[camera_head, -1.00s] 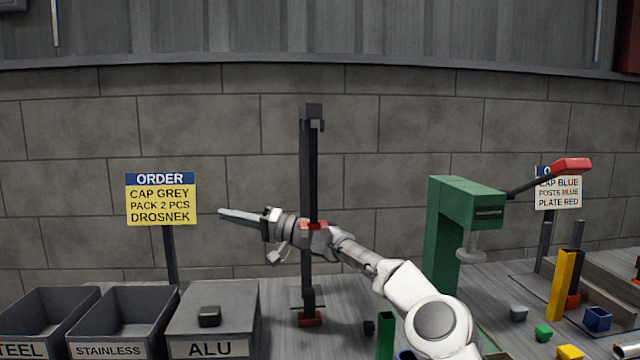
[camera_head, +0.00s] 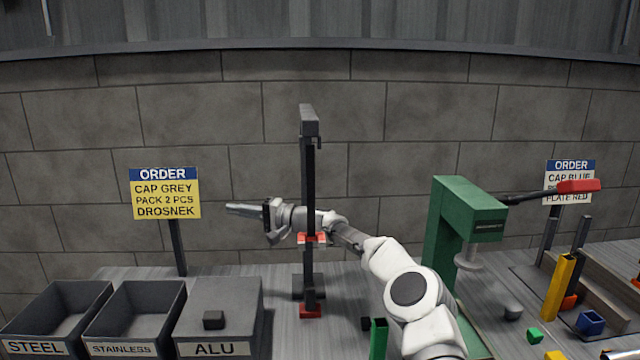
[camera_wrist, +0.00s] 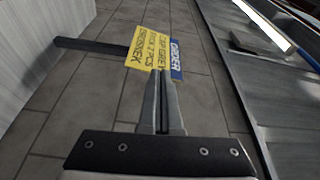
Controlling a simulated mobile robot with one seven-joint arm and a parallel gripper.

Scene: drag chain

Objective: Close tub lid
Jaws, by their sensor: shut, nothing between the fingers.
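The ALU tub (camera_head: 218,346) stands at the lower left with a grey flat lid (camera_head: 240,300) over its top. A small dark knob (camera_head: 214,319) sits on that lid. No gap under the lid shows from here. My gripper (camera_head: 230,208) is raised above and behind the tubs, pointing left, apart from the lid. In the wrist view its two fingers (camera_wrist: 162,95) lie together with nothing between them, pointing toward the yellow order sign.
STEEL (camera_head: 35,346) and STAINLESS (camera_head: 122,348) tubs stand open to the left. The order sign (camera_head: 165,195) rises behind them, near my fingertips. A dark post (camera_head: 308,180) stands beside my arm. A green press (camera_head: 465,210) and loose coloured parts are to the right.

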